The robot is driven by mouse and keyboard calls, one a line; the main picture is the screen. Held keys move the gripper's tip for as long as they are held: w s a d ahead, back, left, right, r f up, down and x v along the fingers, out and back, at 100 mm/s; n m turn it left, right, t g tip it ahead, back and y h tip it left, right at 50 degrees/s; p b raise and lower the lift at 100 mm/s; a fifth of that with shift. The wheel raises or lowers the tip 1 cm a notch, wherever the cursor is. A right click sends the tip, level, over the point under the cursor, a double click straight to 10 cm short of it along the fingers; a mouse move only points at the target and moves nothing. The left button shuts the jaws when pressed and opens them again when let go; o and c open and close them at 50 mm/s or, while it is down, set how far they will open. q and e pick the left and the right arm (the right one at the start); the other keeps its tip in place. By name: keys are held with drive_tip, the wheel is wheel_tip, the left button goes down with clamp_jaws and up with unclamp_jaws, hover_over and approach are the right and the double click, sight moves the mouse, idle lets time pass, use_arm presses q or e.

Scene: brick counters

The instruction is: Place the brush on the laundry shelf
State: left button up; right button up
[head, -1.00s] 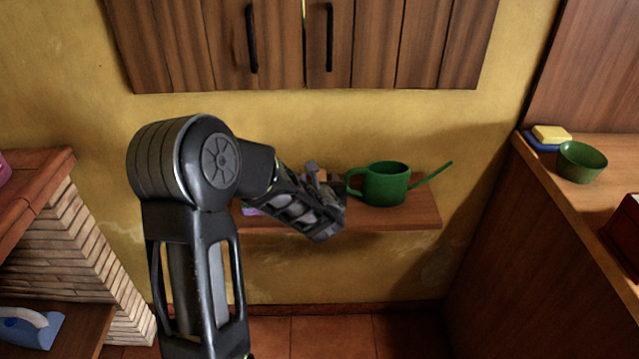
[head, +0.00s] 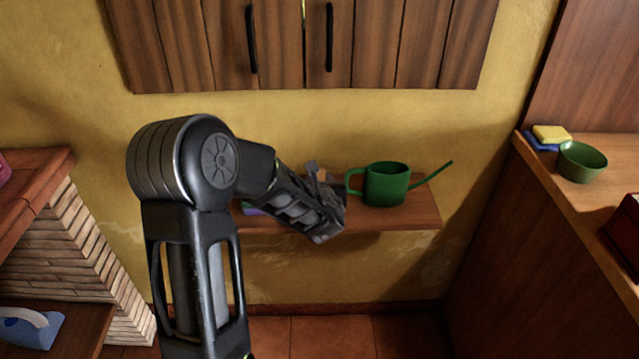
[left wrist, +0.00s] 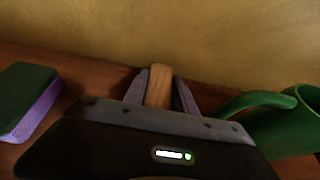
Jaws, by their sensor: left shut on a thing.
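My left gripper (head: 316,172) is over the wooden wall shelf (head: 410,213), left of the green watering can. In the left wrist view, my left gripper (left wrist: 159,88) is shut on a light wooden piece, the brush (left wrist: 159,82), which stands up between the two fingers. The rest of the brush is hidden behind the gripper body, so I cannot tell if it touches the shelf (left wrist: 95,72). In the head view my own arm hides most of it. My right gripper is not in view.
The green watering can (head: 386,186) stands close to the gripper's right. A green and purple sponge (left wrist: 30,100) lies on the shelf to the left. Wooden cabinets (head: 300,45) hang above. A green bowl (head: 581,162) stands on the right counter.

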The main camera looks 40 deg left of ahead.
use_arm(q)
clamp_jaws()
drive_tip(key=shift+r, duration=0.15)
drive_tip(key=shift+s+d+r, duration=0.1)
drive_tip(key=shift+s+r, duration=0.05)
drive_tip(key=shift+r, duration=0.05)
drive_tip(key=r, duration=0.4)
drive_tip(key=r+p, duration=0.1)
drive_tip(key=r, duration=0.1)
drive_tip(key=shift+s+d+r, duration=0.2)
drive_tip(key=shift+s+r, duration=0.05)
drive_tip(key=s+d, duration=0.4)
drive_tip(key=s, duration=0.1)
drive_tip(key=s+d, duration=0.2)
drive_tip(key=shift+s, duration=0.4)
drive_tip(key=s+d+b, duration=0.5)
drive_tip(key=s+b, duration=0.2)
drive_tip(key=b, duration=0.5)
drive_tip(key=shift+s+d+b, duration=0.15)
drive_tip(key=shift+d+b, duration=0.1)
drive_tip(key=shift+b, duration=0.1)
